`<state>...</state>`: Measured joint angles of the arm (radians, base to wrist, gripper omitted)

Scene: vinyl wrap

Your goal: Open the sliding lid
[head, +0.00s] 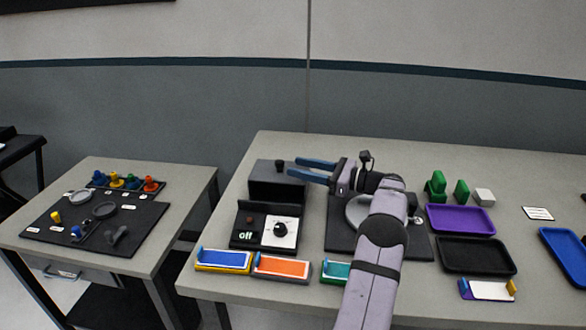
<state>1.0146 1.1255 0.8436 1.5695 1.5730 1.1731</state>
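A dark box (262,190) stands at the back left of the main table. Its flat top, with a small black knob (280,163), looks like the sliding lid (263,168); the lid looks closed. My gripper (294,167) has two blue fingers, spread apart and pointing left toward the knob. The fingertips are just right of the knob, and no thing shows between them. I cannot tell whether a finger touches the box.
In front of the box is a panel with a dial (281,231) and an "off" label. Blue (223,260) and orange (282,266) trays line the front edge. Purple (460,219) and black (477,256) trays lie right of my arm. A side table (180,180) holds coloured pegs.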

